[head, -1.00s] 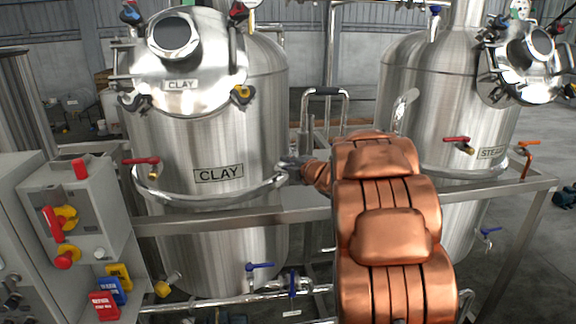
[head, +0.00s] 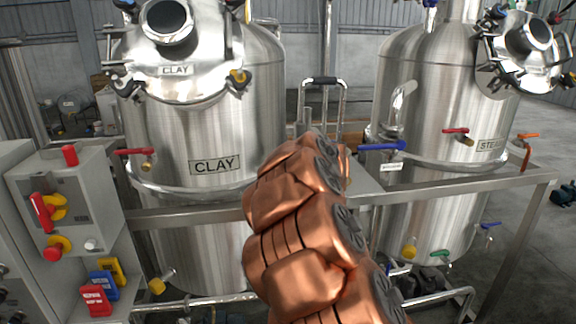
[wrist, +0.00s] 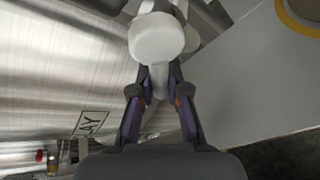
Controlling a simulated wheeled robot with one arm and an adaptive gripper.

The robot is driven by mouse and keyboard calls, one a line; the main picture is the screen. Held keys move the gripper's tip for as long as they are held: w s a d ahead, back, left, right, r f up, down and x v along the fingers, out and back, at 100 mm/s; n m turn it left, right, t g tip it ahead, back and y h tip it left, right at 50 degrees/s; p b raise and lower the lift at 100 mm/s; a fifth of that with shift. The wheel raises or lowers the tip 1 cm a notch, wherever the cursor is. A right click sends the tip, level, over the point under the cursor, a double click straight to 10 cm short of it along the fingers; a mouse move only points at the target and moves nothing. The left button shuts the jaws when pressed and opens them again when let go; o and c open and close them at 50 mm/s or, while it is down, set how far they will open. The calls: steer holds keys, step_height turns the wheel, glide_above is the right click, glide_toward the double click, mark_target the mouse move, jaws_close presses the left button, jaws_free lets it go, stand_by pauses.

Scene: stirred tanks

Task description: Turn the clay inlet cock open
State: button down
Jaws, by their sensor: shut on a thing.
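The clay tank (head: 205,135) is a tall steel vessel with a CLAY label (head: 214,165), at left in the head view. My copper arm stands to its right and hides my gripper there. In the wrist view my gripper (wrist: 158,88) has its two dark fingers closed in on a narrow pale stem (wrist: 160,78). A white rounded end (wrist: 157,37) stands above the fingertips. I cannot tell for sure that this stem belongs to the clay inlet cock. Part of the CLAY label (wrist: 91,124) shows at lower left of the wrist view.
A red-handled cock (head: 135,151) is on the clay tank's front. A blue-handled cock (head: 382,147) is beside the steam tank (head: 430,110) at right. A grey frame rail (head: 470,186) crosses in front of the tanks. A control box (head: 65,200) is at left.

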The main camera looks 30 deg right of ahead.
steer(key=shift+d+f, duration=0.1)
stand_by(0.3)
steer(key=c, duration=1.1)
jaws_free()
steer(key=shift+c, duration=0.2)
steer(key=shift+s, duration=0.1)
steer(key=v, duration=1.2)
steer(key=shift+c, duration=0.2)
